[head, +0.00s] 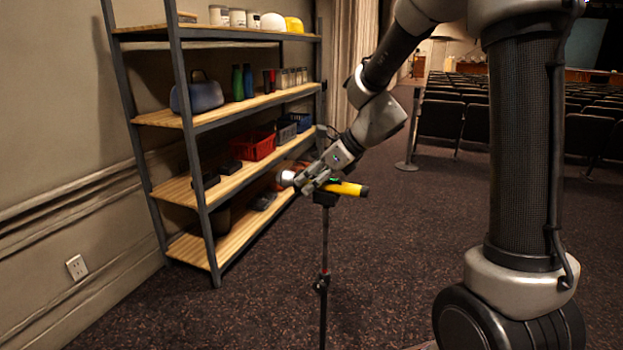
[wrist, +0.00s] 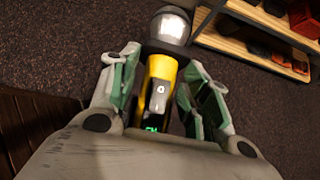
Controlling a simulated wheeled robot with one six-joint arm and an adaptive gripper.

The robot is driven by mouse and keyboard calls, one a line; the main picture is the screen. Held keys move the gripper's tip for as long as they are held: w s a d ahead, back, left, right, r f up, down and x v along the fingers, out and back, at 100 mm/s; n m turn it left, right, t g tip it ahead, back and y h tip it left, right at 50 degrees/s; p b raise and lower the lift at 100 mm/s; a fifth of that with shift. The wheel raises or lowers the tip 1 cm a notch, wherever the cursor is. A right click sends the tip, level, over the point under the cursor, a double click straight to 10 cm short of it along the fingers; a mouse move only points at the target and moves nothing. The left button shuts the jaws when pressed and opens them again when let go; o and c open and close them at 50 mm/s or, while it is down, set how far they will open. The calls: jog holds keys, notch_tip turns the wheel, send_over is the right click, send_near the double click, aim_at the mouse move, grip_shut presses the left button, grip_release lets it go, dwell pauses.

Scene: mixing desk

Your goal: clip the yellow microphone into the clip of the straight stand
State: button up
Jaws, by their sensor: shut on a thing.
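The yellow microphone (head: 347,188) lies roughly level at the top of the straight stand (head: 324,255), its silver-grey head to the left and its dark tail end to the right. My gripper (head: 318,180) is shut on the microphone from above, near its head. The wrist view shows the microphone (wrist: 160,75) between the two green-padded fingers of my gripper (wrist: 155,95), with the head beyond the fingertips. The dark clip (head: 325,199) shows just under the microphone. I cannot tell whether the microphone is seated in it or only above it.
A shelf rack (head: 232,172) stands behind and left of the stand, holding a red basket (head: 252,146), a blue bag (head: 197,95) and bottles. Rows of dark seats (head: 440,120) are at the back right. The carpet (head: 390,260) around the stand is clear.

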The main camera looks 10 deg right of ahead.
jog(key=shift+f, duration=0.9)
dwell(0.3)
jog(key=o, duration=1.8)
jog(key=shift+c, duration=0.2)
jog(key=shift+r, duration=3.5)
